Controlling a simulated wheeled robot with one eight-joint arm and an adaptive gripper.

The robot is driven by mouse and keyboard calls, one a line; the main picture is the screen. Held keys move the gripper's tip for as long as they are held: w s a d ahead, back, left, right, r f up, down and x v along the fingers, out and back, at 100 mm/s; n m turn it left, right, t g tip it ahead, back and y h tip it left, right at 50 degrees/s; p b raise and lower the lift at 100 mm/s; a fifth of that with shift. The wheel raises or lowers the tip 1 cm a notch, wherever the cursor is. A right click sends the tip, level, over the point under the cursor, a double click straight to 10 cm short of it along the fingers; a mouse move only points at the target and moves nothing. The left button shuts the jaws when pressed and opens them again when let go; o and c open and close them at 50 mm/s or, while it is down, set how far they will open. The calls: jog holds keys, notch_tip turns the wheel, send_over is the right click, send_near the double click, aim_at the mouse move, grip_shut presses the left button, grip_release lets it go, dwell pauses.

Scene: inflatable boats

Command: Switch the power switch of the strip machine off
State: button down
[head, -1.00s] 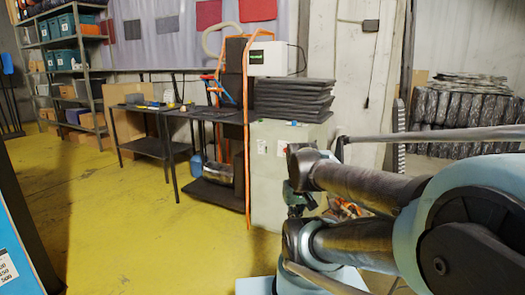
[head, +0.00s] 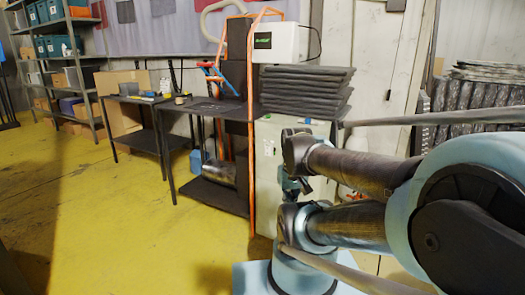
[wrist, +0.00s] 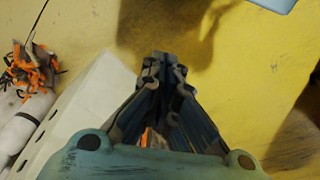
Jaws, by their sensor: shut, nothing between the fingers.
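No power switch can be made out in either view. My gripper (wrist: 163,62) is shut and empty in the wrist view, pointing over the yellow floor, apart from any object. My arm covers the right part of the head view.
The dark mats (head: 305,88) lie on a pale cabinet (head: 268,185) near my arm. A dark workbench (head: 215,107) stands left of it, with shelving (head: 75,70) farther back. A white panel with dark holes (wrist: 85,108) is left of my gripper. Yellow floor (head: 120,220) is open at front left.

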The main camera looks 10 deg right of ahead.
jog(key=shift+w, duration=0.1)
jog(key=w+d+r+n+t+h, duration=0.1)
jog(key=w+r+n+h, duration=0.15)
jog(key=w+n, duration=0.65)
jog(key=w+r+n+t+h, duration=0.1)
jog(key=w+r+n, duration=0.35)
jog(key=w, duration=0.95)
jog(key=w+a+f+n+t+h, duration=0.1)
jog(key=w+a+n, duration=0.2)
jog(key=w+n, duration=0.2)
jog(key=w+a+f+n+t, duration=0.1)
jog(key=w+n, duration=0.4)
jog(key=w, duration=0.5)
jog(key=w+a+f+n+t+h, duration=0.1)
jog(key=w+a+f+n+t, duration=0.1)
jog(key=w, duration=0.5)
jog(key=a+f+n, duration=0.1)
jog(key=a+n, duration=0.1)
jog(key=n, duration=0.1)
jog(key=shift+w+a+f+h, duration=0.25)
jog(key=shift+w+a+h, duration=0.1)
